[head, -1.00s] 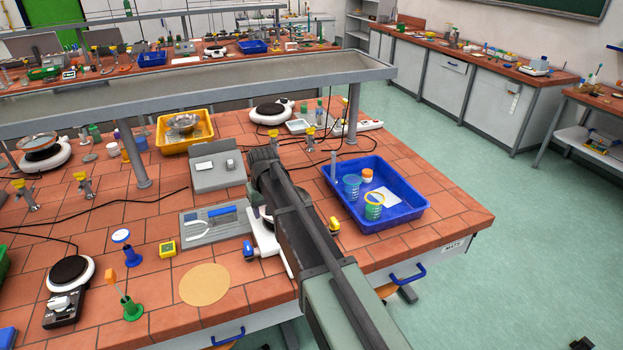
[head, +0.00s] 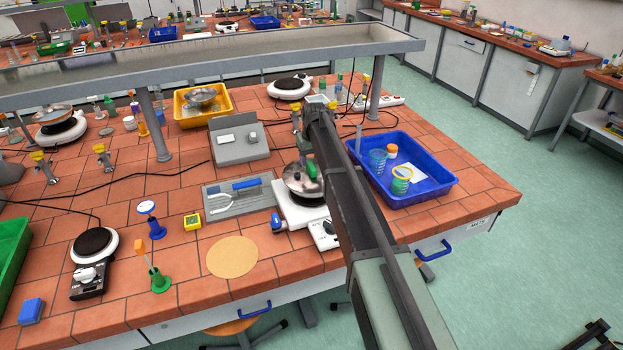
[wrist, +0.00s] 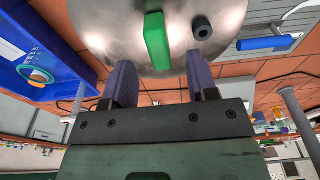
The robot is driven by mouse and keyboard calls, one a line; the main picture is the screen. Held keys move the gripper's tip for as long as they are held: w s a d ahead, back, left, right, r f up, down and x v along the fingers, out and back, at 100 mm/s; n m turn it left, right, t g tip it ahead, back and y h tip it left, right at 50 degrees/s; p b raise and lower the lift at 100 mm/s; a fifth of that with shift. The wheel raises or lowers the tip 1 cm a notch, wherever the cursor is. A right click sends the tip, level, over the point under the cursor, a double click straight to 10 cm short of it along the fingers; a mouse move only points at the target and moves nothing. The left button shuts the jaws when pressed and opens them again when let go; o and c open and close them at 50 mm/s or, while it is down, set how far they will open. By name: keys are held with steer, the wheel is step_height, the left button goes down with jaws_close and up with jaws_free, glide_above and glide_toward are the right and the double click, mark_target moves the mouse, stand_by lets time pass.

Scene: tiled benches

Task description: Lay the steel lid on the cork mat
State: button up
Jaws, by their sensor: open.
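The steel lid (head: 296,187) rests over the white hotplate (head: 290,216), left of my arm in the head view. Whether a pan is under it I cannot tell. In the wrist view the lid (wrist: 105,32) fills the top middle, with an upright green handle (wrist: 157,42) and a small black knob (wrist: 202,28). My gripper (wrist: 158,68) is open and empty, its fingers pointing at the lid on either side of the handle's line, apart from the handle. In the head view my arm mostly hides the gripper. The round cork mat (head: 232,257) lies bare near the bench's front edge.
A blue tray (head: 440,187) with cups stands right of my arm. A grey tool holder (head: 240,200) lies behind the mat; a yellow box (head: 192,221) and a green-based stand (head: 160,281) are to its left. A grey raised shelf (head: 230,67) crosses behind.

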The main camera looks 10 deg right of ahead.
mark_target(312, 165)
steer(key=f+b, duration=0.2)
steer(key=f, duration=0.1)
steer(key=f+b, duration=0.1)
steer(key=f, duration=0.1)
steer(key=shift+w+b, duration=0.35)
steer(key=shift+w, duration=0.05)
steer(key=shift+r, duration=0.35)
jaws_close()
steer(key=shift+p, duration=0.3)
